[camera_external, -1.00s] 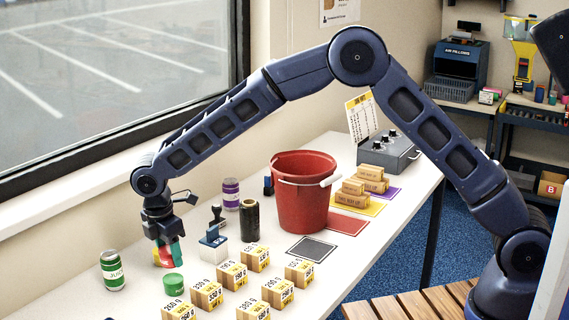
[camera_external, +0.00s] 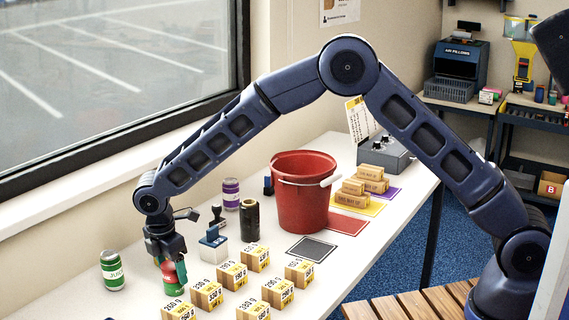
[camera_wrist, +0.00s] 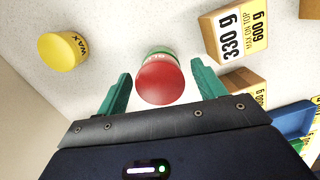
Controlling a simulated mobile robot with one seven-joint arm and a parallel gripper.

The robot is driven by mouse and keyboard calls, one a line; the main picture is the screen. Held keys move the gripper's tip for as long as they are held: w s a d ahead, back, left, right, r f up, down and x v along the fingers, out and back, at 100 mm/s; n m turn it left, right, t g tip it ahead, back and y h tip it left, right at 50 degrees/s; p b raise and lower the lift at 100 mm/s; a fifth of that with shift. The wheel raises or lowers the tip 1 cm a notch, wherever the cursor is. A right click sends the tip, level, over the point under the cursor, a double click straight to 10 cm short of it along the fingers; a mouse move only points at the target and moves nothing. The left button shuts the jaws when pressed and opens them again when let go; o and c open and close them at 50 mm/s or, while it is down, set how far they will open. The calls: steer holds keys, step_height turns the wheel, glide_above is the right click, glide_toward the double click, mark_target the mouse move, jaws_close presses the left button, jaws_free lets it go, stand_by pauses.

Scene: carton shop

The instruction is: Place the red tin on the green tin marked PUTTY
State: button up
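The red tin (camera_external: 170,271) sits on top of the green tin (camera_external: 174,288) on the white table, in line with it as far as I can tell. In the wrist view the red tin (camera_wrist: 160,84) shows its round top, with a rim of the green tin (camera_wrist: 159,50) behind it. The green tin's marking cannot be read. My gripper (camera_wrist: 161,72) is around the red tin, with one teal finger on each side and a visible gap to each. It is open. In the external view my gripper (camera_external: 170,262) partly hides the red tin.
Several small weight-marked cartons (camera_external: 207,294) stand just right of the tins. A green juice can (camera_external: 113,270) is to the left. A yellow WAX tin (camera_wrist: 63,52) lies nearby. A stamp (camera_external: 213,240), black cylinder (camera_external: 249,221) and red bucket (camera_external: 301,205) stand behind.

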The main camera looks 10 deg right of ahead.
mark_target(166, 267)
step_height(166, 267, up, 12)
steer(key=a, duration=0.1)
steer(key=shift+s, duration=0.4)
steer(key=shift+a+r, duration=0.1)
